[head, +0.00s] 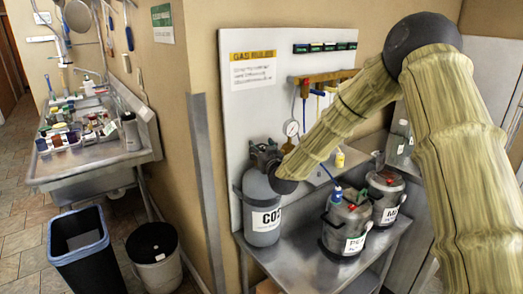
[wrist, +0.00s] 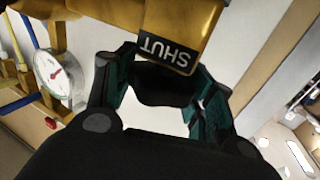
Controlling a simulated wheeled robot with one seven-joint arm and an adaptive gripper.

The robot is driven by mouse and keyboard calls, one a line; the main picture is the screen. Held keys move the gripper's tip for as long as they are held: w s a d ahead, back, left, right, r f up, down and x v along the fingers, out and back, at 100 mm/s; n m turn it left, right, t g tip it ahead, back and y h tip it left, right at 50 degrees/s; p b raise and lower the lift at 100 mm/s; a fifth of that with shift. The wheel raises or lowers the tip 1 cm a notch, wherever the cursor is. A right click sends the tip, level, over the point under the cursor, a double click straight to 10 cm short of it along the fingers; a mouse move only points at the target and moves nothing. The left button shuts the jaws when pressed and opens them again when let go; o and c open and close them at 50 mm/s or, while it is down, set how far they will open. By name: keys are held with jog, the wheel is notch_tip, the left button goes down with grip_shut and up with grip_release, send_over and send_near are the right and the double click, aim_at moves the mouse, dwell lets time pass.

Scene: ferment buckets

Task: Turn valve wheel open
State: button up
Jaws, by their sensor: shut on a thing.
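The grey gas cylinder (head: 262,190), labelled CO2, stands upright at the left end of the steel bench. My gripper (head: 267,156) is at its top, and my arm hides part of the valve there. In the wrist view, the teal-lined fingers of my gripper (wrist: 163,80) are on both sides of a dark rounded piece (wrist: 162,92), which looks like the valve wheel, and are shut on it. A brass-coloured body (wrist: 185,30) with a black tag reading SHUT (wrist: 166,52) is right beside the wheel. The wheel's full outline is hidden.
A pressure gauge (head: 291,128) and a brass manifold (head: 325,76) are on the white panel behind. A sink (head: 85,165) and bins (head: 80,255) are at left.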

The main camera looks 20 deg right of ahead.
jog(key=shift+d, duration=0.1)
jog(key=shift+n+g+y+b, duration=0.4)
jog(key=shift+n+y+b, duration=1.25)
jog(key=shift+y, duration=1.15)
jog(key=shift+w+r+n+g+y, duration=0.1)
jog(key=shift+r+n+g+y, duration=0.1)
jog(key=shift+n+g+y, duration=1.1)
jog(key=shift+n+t+y, duration=0.25)
jog(key=shift+t+y, duration=0.05)
jog(key=shift+y, duration=0.4)
jog(key=shift+f+n+y, duration=0.1)
jog(key=shift+n+y, duration=0.2)
jog(key=shift+y, duration=0.1)
jog(key=o, duration=1)
jog(key=shift+f, duration=0.1)
